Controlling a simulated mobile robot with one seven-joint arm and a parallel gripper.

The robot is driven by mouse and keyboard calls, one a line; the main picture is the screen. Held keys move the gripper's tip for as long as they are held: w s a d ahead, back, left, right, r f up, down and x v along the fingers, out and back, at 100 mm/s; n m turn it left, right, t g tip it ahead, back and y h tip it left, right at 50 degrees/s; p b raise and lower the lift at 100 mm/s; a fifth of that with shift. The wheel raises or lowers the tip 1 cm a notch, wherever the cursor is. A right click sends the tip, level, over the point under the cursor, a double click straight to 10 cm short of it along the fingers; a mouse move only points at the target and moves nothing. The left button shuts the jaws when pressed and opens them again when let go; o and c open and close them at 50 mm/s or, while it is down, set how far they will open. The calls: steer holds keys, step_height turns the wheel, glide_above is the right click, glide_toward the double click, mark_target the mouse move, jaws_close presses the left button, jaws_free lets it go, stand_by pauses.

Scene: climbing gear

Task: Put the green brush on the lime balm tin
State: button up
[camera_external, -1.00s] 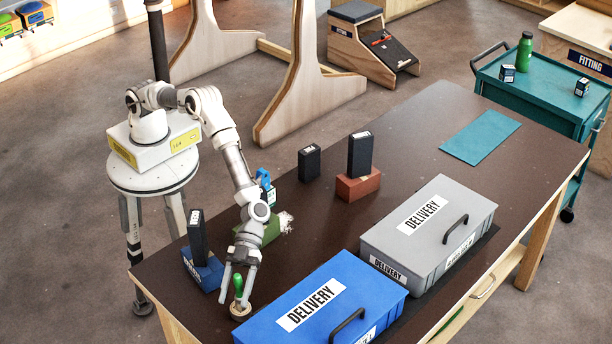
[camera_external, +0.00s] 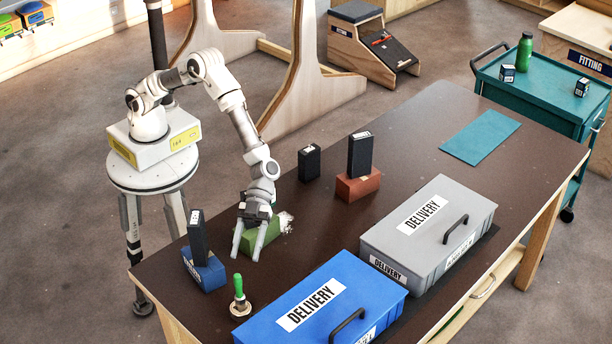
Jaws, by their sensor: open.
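The green brush (camera_external: 238,284) stands upright, its green handle up, near the table's front left edge. Its lower end rests on a small, flat, round, pale tin (camera_external: 240,308), which seems to be the lime balm tin; its lime colour cannot be made out. My gripper (camera_external: 246,253) is open and empty, pointing down above the table. It is behind the brush and apart from it, in front of a green block (camera_external: 262,231) that it partly hides.
A blue block with a dark box (camera_external: 197,234) stands left of my gripper. A blue delivery case (camera_external: 280,325) lies close right of the tin, a grey one (camera_external: 400,250) beyond. Dark boxes (camera_external: 309,163) (camera_external: 359,155) stand farther back. The table's middle is fairly clear.

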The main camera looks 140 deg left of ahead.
steer(key=w+a+r+n+t+y, duration=0.1)
steer(key=a+r+t+y, duration=0.2)
steer(key=r, duration=0.5)
steer(key=s+a+r+n+t+y, duration=0.2)
steer(key=s+a+r+n+y, duration=0.5)
steer(key=s+a+r, duration=0.55)
steer(key=s+a+r+n+g+y, duration=0.2)
steer(key=s+n+g+y, duration=0.15)
steer(key=s, duration=1.45)
steer(key=s+d+f+g+h, duration=0.1)
steer(key=s+d+f, duration=0.1)
steer(key=s, duration=0.5)
steer(key=s+d+f+g+h, duration=0.1)
steer(key=s+f+g, duration=0.1)
steer(key=s, duration=0.6)
steer(key=shift+d+f, duration=0.35)
steer(key=shift+f, duration=0.2)
steer(key=shift+s, duration=0.1)
step_height(320, 180, up, 3)
steer(key=p, duration=0.2)
steer(key=shift+f+p, duration=0.15)
steer(key=shift+p, duration=0.15)
